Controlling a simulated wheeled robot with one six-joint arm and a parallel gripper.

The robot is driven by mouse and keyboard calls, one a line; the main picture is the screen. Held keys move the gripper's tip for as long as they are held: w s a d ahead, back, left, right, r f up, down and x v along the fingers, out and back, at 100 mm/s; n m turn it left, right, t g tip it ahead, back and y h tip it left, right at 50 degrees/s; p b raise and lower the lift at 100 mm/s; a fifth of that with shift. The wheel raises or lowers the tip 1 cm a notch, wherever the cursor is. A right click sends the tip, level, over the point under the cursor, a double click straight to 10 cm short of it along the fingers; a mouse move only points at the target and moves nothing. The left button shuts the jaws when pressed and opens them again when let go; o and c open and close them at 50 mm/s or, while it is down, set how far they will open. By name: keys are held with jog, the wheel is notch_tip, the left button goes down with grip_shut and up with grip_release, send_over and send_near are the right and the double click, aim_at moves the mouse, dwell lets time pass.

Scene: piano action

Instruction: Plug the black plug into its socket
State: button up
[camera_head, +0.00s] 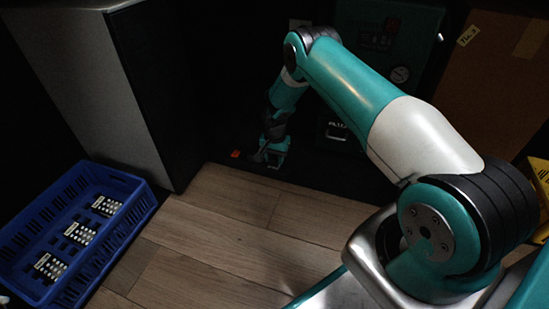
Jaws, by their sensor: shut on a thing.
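My gripper (263,158) is at the back of the floor, low in front of a dark area, small in the picture. It is shut on a dark thing at its tips, which seems to be the black plug; its shape is lost against the dark background. The socket cannot be made out with certainty. A small orange piece (235,154) shows just left of my gripper, apart from it or behind it; I cannot tell which.
A blue crate (132,222) with several white-dotted items stands at left, before a grey cabinet (80,75). A dark green machine with a gauge (400,74) and a brown cardboard box (490,80) stand at back right. The wooden floor (230,225) in the middle is clear.

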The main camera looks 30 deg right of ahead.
jog(key=shift+f, duration=0.2)
dwell(0.5)
jog(key=o, duration=1)
jog(key=shift+c, duration=0.2)
jog(key=shift+r, duration=0.1)
notch_tip(320, 180, up, 17)
jog(key=p, duration=1)
jog(key=shift+r, duration=0.1)
